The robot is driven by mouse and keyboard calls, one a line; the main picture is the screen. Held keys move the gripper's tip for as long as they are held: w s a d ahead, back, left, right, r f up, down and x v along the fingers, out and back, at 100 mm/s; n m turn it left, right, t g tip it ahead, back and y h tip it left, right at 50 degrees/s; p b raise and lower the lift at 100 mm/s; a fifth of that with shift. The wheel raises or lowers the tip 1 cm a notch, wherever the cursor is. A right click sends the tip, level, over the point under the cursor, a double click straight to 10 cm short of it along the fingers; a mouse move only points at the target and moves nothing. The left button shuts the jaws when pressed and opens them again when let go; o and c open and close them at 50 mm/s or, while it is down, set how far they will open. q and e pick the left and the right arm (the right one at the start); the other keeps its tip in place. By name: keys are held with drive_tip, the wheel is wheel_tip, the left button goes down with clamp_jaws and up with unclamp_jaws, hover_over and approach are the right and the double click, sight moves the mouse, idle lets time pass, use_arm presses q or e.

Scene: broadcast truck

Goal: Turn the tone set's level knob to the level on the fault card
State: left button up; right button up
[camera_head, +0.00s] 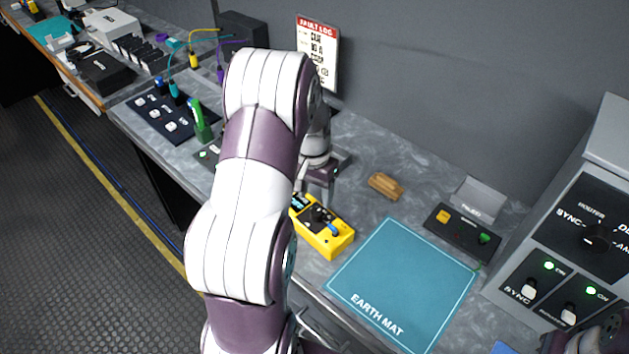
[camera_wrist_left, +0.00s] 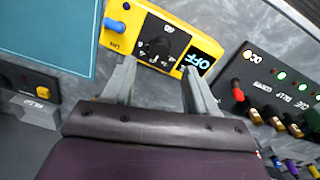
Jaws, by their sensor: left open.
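The yellow tone set (camera_head: 338,243) lies on the grey bench, left of the earth mat, partly hidden by my left arm in the head view. In the left wrist view the tone set (camera_wrist_left: 178,22) shows a dark level knob (camera_wrist_left: 152,43), a blue switch (camera_wrist_left: 114,25) and a display (camera_wrist_left: 200,62) reading OFF. My left gripper (camera_wrist_left: 160,68) is open, its fingers apart on either side below the knob, with nothing between them.
The teal earth mat (camera_head: 400,285) lies right of the tone set. A wooden block (camera_head: 386,186) and a dark button box (camera_head: 462,233) stand behind it. A router rack (camera_head: 590,215) stands at the right. A dark panel with coloured plugs (camera_wrist_left: 275,90) is close to the gripper.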

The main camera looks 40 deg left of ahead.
sight(314, 210)
use_arm(q)
wheel_tip(314, 210, up, 7)
drive_tip(key=shift+a+f, duration=0.1)
idle(0.5)
